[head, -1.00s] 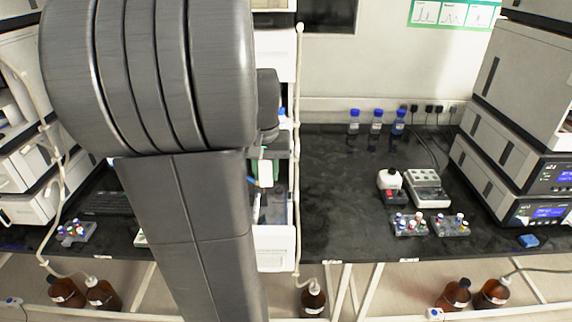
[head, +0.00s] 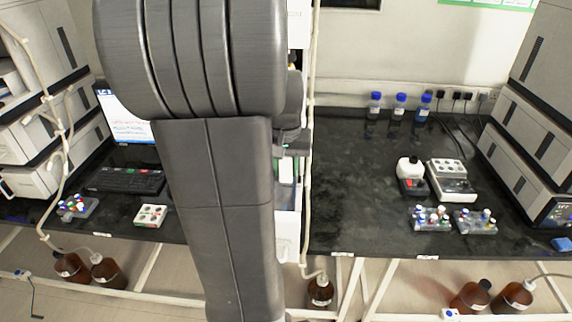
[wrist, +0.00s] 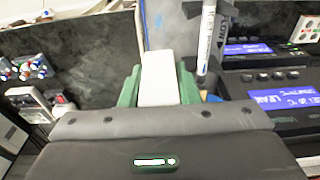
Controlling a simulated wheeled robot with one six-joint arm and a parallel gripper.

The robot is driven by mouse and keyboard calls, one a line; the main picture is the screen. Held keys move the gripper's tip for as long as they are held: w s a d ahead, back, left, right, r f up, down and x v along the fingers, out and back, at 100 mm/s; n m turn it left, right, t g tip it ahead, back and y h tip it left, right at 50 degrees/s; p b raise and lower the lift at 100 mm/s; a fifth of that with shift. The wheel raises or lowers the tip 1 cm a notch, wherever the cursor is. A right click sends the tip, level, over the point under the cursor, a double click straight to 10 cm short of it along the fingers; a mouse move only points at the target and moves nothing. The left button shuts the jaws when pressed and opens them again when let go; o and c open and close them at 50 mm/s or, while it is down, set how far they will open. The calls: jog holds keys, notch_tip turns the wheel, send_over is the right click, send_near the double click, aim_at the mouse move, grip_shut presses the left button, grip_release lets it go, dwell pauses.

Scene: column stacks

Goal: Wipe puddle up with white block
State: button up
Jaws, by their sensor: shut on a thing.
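The white block (wrist: 158,80) is between the green fingers of my gripper (wrist: 158,88) in the wrist view. My gripper is shut on it, and the block sticks out past the fingers. In the head view the white block (head: 287,171) shows as a small pale patch just right of my arm, and my arm hides most of what is around it. I cannot make out a puddle in either view.
A marker pen (wrist: 208,40) stands close right of the block, by instruments with lit displays (wrist: 272,98). Bottles with blue caps (head: 400,106), vial racks (head: 431,219) and a keyboard (head: 124,180) are on the black bench (head: 350,215).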

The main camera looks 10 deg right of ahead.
jog(key=shift+f+b, duration=2.3)
jog(key=shift+f, duration=1.25)
jog(key=shift+f+b, duration=0.45)
jog(key=shift+f, duration=0.2)
jog(key=shift+s, duration=0.1)
